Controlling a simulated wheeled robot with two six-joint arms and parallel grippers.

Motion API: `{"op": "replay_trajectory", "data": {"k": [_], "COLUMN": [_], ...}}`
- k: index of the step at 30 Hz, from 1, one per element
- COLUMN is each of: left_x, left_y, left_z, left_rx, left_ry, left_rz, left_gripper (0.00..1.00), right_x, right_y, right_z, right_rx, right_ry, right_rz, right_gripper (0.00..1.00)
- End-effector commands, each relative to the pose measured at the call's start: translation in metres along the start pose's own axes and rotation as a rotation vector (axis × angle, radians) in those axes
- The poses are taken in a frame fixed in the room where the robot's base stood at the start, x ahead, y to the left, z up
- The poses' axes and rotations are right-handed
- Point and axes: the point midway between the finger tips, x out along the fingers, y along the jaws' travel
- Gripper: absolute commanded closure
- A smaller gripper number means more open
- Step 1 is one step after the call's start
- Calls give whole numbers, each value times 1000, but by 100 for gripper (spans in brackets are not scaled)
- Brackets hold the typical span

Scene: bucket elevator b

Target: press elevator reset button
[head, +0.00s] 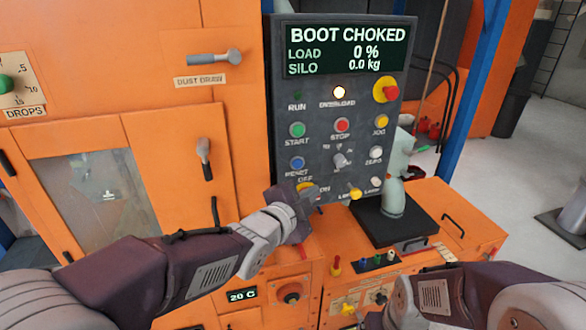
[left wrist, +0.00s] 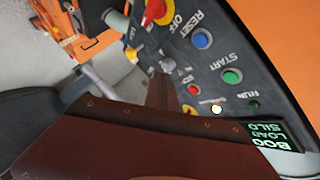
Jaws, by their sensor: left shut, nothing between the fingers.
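The dark control panel (head: 340,95) stands upright, its display reading "BOOT CHOKED", load 0 %, silo 0.0 kg. The blue reset button (head: 297,163) is at the panel's lower left, below the green start button (head: 297,129). In the left wrist view the blue reset button (left wrist: 202,40) is uncovered, beside the RESET label. My left gripper (head: 306,198) is shut and empty, in front of the panel's lower left corner, below the reset button and apart from it. It partly hides the yellow OFF/ON switch (head: 305,186). My right gripper (head: 372,318) is at the bottom edge; its fingers are unclear.
The overload lamp (head: 339,92) glows. A red stop button (head: 342,125) and a red-and-yellow emergency knob (head: 386,89) are on the same panel. Orange cabinet doors with a handle (head: 204,158) stand to the left. An orange box (head: 455,215) is at lower right.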

Motion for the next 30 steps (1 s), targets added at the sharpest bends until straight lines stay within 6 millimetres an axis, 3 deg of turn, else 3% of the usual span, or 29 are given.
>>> {"op": "replay_trajectory", "data": {"k": [8, 20, 30], "left_x": [3, 40, 60], "left_y": [-4, -34, -44], "left_z": [2, 30, 46], "left_rx": [-3, -3, -2], "left_ry": [-4, -8, -4], "left_rz": [0, 3, 1], "left_gripper": [100, 100, 100], "right_x": [-6, -47, -52], "right_y": [0, -1, -1], "right_z": [-1, -5, -5], "right_rx": [0, 0, 0], "right_ry": [0, 0, 0], "right_rz": [0, 0, 0], "right_gripper": [11, 11, 11]}}
